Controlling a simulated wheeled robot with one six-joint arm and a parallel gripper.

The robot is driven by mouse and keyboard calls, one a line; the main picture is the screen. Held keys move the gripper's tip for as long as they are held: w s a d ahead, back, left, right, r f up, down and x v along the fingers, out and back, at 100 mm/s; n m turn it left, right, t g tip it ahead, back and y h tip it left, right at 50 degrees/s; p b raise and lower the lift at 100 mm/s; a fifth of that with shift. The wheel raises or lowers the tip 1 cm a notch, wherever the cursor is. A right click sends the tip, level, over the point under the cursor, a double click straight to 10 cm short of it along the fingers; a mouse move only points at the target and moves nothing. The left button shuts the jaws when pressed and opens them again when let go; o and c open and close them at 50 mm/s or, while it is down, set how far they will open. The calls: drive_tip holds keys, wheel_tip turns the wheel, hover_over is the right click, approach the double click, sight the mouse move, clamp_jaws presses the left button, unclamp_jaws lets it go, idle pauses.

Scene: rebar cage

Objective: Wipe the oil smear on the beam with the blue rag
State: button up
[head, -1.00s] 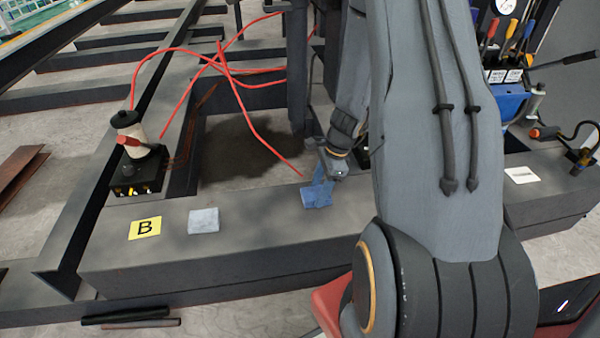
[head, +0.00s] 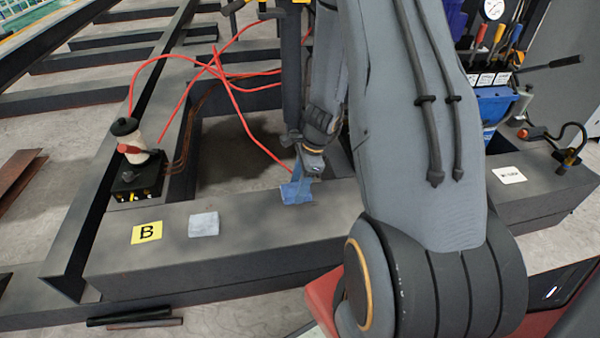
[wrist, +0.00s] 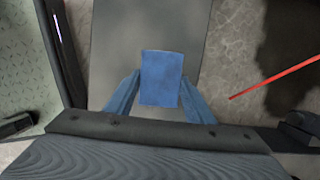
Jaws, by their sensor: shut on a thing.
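The blue rag (head: 296,192) is at the beam's top face in the head view. In the wrist view the rag (wrist: 162,78) is a flat blue rectangle between the two fingers. My gripper (head: 302,174) is shut on the rag, just above the beam (head: 250,236). It also shows in the wrist view (wrist: 155,98), its blue fingers on either side of the rag. I cannot tell whether the rag touches the beam or hangs just over it. No oil smear can be made out on the visible part of the beam.
A yellow B label (head: 147,232) and a pale grey pad (head: 203,224) lie on the beam to the left. A black device (head: 138,178) with a red hose (head: 237,112) stands behind them. A white label (head: 508,175) lies at the right end.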

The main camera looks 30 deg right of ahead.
drive_tip(key=shift+r+p, duration=1.75)
drive_tip(key=shift+r, duration=0.1)
